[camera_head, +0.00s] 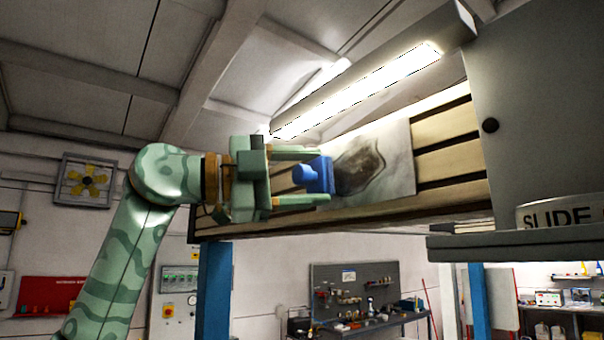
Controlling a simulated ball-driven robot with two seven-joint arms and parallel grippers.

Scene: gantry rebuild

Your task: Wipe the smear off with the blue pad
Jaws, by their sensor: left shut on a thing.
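The blue pad (318,175) is between the fingers of my left gripper (318,176), which is shut on it. A dark smear (359,168) with a darker rim lies on that panel, just right of the pad. I cannot tell whether the pad touches the panel. The pad may hide the smear's left edge. My right gripper is not in view.
Wooden slats (447,128) surround the panel, and a lit lamp (360,90) runs above it. A blue post (213,290) stands below. A workbench (375,322) is farther back.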

